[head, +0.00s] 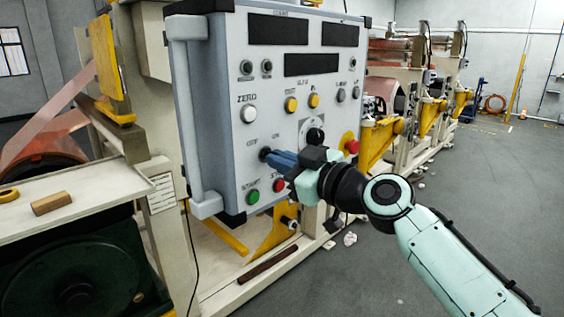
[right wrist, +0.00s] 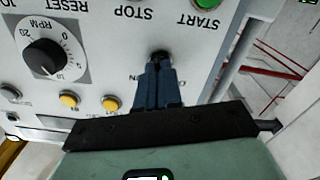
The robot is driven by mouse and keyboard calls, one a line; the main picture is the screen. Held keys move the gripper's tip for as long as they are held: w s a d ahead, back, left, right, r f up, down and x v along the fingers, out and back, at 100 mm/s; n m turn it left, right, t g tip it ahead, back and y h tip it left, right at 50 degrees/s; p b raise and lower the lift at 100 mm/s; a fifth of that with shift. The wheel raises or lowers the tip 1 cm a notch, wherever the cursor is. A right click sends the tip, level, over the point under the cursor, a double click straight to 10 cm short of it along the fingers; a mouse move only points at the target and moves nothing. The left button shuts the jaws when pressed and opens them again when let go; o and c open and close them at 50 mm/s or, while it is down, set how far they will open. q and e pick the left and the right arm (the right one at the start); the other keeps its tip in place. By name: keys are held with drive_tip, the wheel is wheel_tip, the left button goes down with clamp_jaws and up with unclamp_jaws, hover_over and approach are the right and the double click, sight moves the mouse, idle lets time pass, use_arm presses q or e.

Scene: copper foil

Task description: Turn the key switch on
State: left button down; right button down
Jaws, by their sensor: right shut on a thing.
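The control box (head: 215,100) is a grey panel with displays, buttons and a dial. The key switch (head: 265,154) is a small dark knob at the panel's lower left, under the OFF and ON labels. My right gripper (head: 273,157) reaches it from the right, its blue fingers shut on it. In the right wrist view the panel appears upside down, and the fingers (right wrist: 158,80) close around the dark switch (right wrist: 160,56), most of which they hide. I cannot tell which way the key points. My left gripper is not in view.
Green START (head: 253,197) and red STOP (head: 279,185) buttons sit just below the fingers. The RPM dial (head: 315,136) and a red emergency button (head: 351,146) are close to the right. A bench (head: 75,208) stands left; open floor lies right.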

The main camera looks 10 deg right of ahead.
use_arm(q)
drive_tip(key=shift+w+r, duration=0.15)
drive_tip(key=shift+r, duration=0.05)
use_arm(e)
drive_tip(key=shift+r+m, duration=0.1)
drive_tip(key=shift+m, duration=4.7)
drive_tip(key=c, duration=1.3)
unclamp_jaws()
drive_tip(key=shift+s, duration=0.1)
